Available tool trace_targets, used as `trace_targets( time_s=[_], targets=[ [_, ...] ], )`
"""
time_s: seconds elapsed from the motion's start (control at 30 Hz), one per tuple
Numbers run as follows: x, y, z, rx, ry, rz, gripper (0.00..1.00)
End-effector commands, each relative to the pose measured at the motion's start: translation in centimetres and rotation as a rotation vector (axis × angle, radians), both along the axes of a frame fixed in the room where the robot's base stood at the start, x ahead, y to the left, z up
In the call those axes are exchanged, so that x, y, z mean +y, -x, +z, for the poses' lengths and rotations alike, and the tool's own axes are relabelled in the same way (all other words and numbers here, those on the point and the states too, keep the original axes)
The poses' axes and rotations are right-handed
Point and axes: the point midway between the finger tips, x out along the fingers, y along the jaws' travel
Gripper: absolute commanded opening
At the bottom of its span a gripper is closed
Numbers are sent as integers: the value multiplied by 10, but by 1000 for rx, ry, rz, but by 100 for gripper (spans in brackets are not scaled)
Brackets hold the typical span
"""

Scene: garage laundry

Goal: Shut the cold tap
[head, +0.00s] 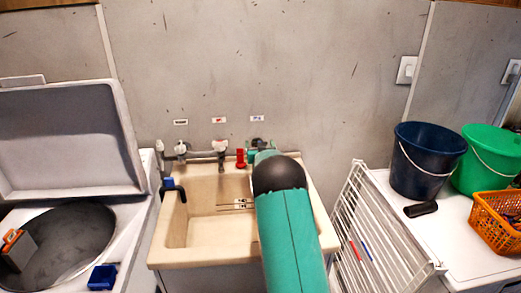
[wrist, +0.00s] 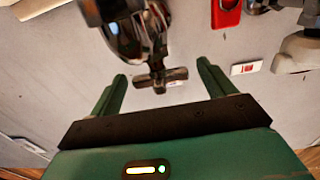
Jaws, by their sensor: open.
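The laundry sink (head: 172,250) stands against the wall, with taps and pipework along its back edge. My gripper (head: 257,150) is at the right-hand tap, below the right wall label (head: 257,118); my arm hides most of it in the head view. In the wrist view my gripper (wrist: 162,72) is open, with green fingers either side of a metal cross-shaped tap handle (wrist: 160,77). The handle sits between or just beyond the fingertips; I cannot tell whether they touch it. The tap body (wrist: 125,25) is dark, shiny metal.
A red object (head: 240,158) stands just left of my gripper on the sink's back edge. A white drying rack (head: 365,235) is close on the right. Blue (head: 415,160) and green (head: 490,160) buckets stand beyond it. An open-lidded washer (head: 65,140) is at left.

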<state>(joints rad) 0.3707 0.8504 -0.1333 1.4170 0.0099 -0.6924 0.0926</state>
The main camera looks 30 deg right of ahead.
Motion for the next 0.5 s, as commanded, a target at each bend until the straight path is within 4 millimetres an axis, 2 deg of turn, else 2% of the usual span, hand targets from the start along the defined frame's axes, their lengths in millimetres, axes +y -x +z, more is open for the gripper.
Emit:
trace_targets(
  time_s=[0.17, 0.5],
  targets=[
    [7, 14, 0, 1, 0, 0, 82],
    [35, 70, 1, 2, -1, 0, 82]
  ],
)
